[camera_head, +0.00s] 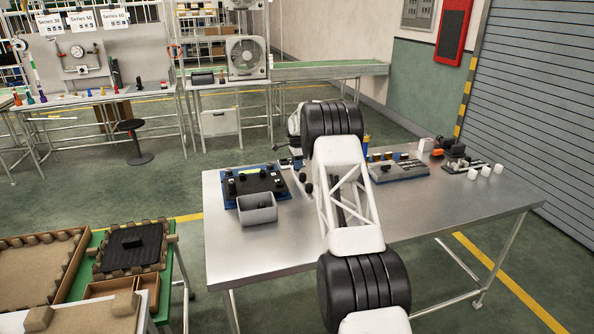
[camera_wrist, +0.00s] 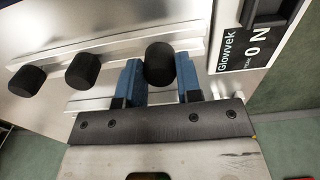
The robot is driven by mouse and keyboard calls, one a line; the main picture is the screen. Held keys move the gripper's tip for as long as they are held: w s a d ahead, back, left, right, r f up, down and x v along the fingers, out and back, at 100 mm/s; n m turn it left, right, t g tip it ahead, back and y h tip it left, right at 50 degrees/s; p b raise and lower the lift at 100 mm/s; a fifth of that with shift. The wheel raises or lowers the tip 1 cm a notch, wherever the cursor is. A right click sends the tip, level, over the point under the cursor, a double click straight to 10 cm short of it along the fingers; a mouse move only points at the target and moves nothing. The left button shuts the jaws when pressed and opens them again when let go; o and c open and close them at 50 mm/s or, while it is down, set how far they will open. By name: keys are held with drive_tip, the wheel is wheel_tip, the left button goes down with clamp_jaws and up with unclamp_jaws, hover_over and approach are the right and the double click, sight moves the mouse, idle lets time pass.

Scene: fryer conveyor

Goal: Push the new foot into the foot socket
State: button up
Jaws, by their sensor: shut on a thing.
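The black, round-ended foot (camera_wrist: 160,52) sits between the two blue fingers of my gripper (camera_wrist: 159,72) in the wrist view, and the gripper is shut on it. Two similar black feet, a middle one (camera_wrist: 82,69) and a far-left one (camera_wrist: 27,80), stand to its left along a pale metal rail (camera_wrist: 108,48). The held foot is roughly in line with them, at the right part of the rail. The foot socket is not visible; whether the foot is seated in it I cannot tell. In the head view my arm hides most of the gripper area.
A black display labelled Glowvek (camera_wrist: 258,45) reads 0 N, right of the fingers. On the steel table (camera_head: 290,235) stand a grey bin (camera_head: 257,208), a black panel on a blue base (camera_head: 236,190), a blue-based board (camera_head: 400,170) and white caps (camera_head: 485,171). The front right tabletop is clear.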

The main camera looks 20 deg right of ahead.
drive_tip(key=shift+r, duration=2.15)
drive_tip(key=shift+s+a+r, duration=0.1)
drive_tip(key=shift+a, duration=0.05)
drive_tip(key=shift+s+a+r, duration=0.3)
drive_tip(key=shift+a, duration=0.05)
drive_tip(key=s+a+r, duration=0.3)
drive_tip(key=s+a, duration=0.2)
drive_tip(key=s, duration=0.1)
drive_tip(key=s+a+r, duration=0.3)
drive_tip(key=s+a, duration=0.2)
drive_tip(key=s, duration=0.2)
drive_tip(key=shift+a+r, duration=0.35)
drive_tip(key=shift+f, duration=0.3)
drive_tip(key=shift+f, duration=2.5)
